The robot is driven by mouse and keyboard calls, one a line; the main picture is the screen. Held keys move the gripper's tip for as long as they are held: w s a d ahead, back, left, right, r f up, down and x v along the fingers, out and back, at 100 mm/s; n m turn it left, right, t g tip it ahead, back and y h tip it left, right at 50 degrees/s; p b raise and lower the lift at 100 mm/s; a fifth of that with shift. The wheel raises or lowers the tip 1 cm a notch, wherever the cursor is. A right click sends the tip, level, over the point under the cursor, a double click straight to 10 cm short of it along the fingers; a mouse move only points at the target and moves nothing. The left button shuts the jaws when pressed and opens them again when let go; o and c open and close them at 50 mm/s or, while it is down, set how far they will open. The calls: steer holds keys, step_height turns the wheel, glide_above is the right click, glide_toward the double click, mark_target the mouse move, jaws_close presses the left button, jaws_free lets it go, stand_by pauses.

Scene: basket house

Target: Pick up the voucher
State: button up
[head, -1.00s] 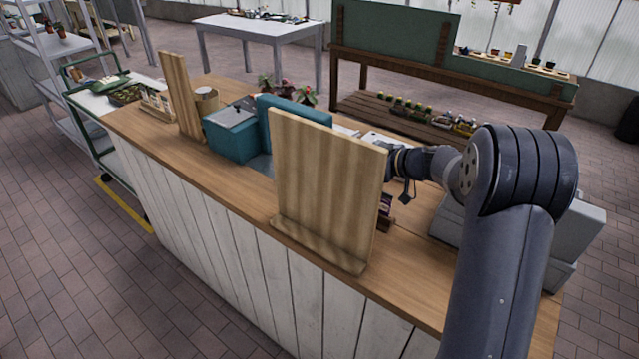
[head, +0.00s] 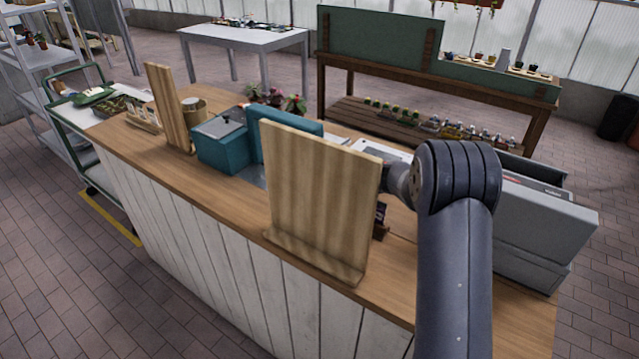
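I cannot make out the voucher in the head view. Several flat white and grey items (head: 375,150) lie on the wooden counter (head: 225,196) behind the tall wooden board, too small to tell apart. My arm reaches over the counter from the lower right. My gripper is hidden behind the wooden board and my own arm.
A tall wooden board (head: 318,200) stands upright at the counter's front edge. A teal box (head: 222,143) and a second board (head: 166,108) stand further left. A grey register-like machine (head: 545,228) is right of my arm. Potted plants (head: 275,97) stand behind the box.

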steer(key=shift+w+a+f, duration=0.2)
steer(key=shift+w+a, duration=0.05)
steer(key=shift+a, duration=0.15)
steer(key=shift+c, duration=0.5)
jaws_close()
